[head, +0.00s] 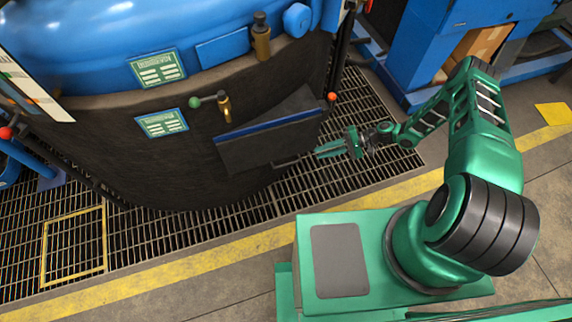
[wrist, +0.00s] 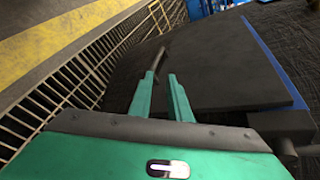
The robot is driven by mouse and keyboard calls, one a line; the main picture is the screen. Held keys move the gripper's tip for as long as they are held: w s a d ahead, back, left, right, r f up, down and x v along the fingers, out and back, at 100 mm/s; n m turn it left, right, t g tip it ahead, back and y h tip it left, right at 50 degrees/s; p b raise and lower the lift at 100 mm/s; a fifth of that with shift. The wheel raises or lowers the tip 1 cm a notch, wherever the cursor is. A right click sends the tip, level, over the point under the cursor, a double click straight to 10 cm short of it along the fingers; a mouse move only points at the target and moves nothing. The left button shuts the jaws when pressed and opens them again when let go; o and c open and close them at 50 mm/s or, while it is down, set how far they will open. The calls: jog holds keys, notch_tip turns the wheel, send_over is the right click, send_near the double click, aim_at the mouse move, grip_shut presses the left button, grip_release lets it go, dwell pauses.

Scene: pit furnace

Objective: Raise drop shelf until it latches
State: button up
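The drop shelf (head: 268,147) is a dark flat plate below a blue strip on the furnace's dark side. It hangs down at a slant. In the wrist view the shelf (wrist: 215,65) fills the middle and right. A short dark bar (head: 287,162) lies at its lower edge; it also shows in the wrist view (wrist: 157,60). My gripper (head: 320,151) is at the right end of this bar. In the wrist view its green fingers (wrist: 160,77) are apart, with the bar's near end around the gap between their tips. I cannot tell whether they touch it.
The furnace (head: 110,140) has a blue top, a green-knobbed lever (head: 205,101) and a red-knobbed rod (head: 333,97) near the shelf. Metal grating (head: 375,125) surrounds it, edged by a yellow floor line (head: 235,245). A blue cabinet (head: 425,50) stands at the upper right.

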jog(key=m+t+y, duration=0.2)
send_near(288, 164)
jog(key=a, duration=0.3)
jog(key=a+f, duration=0.1)
jog(key=a, duration=0.2)
jog(key=a+f, duration=0.1)
jog(key=a, duration=0.3)
jog(key=shift+w+f, duration=0.25)
jog(key=shift+w, duration=0.15)
